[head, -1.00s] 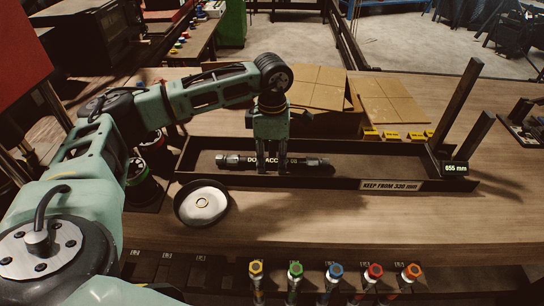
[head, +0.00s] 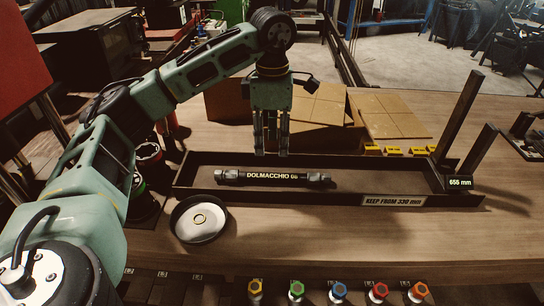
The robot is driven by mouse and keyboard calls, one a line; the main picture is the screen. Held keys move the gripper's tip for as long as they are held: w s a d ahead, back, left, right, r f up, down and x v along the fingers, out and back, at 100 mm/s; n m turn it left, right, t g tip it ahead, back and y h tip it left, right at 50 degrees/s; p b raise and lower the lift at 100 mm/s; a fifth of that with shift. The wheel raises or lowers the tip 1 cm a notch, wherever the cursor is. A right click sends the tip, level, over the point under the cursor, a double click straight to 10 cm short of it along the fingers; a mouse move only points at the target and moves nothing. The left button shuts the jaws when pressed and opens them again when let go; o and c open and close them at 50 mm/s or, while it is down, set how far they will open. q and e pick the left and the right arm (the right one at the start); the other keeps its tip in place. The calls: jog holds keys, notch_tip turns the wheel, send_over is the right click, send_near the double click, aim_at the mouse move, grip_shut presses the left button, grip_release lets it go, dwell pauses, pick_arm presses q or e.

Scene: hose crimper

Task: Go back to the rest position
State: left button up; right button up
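A black hose (head: 272,178) with metal end fittings and the print "DOLMACCHIO" lies in the long dark tray (head: 420,200) on the bench. My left gripper (head: 271,150) is above the tray, pointing down, near its back wall in the picture. Its two fingers are apart with nothing between them, and it is clear of the hose. My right gripper is not in view.
A round dish (head: 200,222) stands in front of the tray's left end. Cardboard boxes (head: 318,104) are behind the tray. Dark uprights (head: 460,118) rise at its right end. Several colored fittings (head: 339,290) line the front edge.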

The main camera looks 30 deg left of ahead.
pick_arm(q)
jog(key=shift+r, duration=0.6)
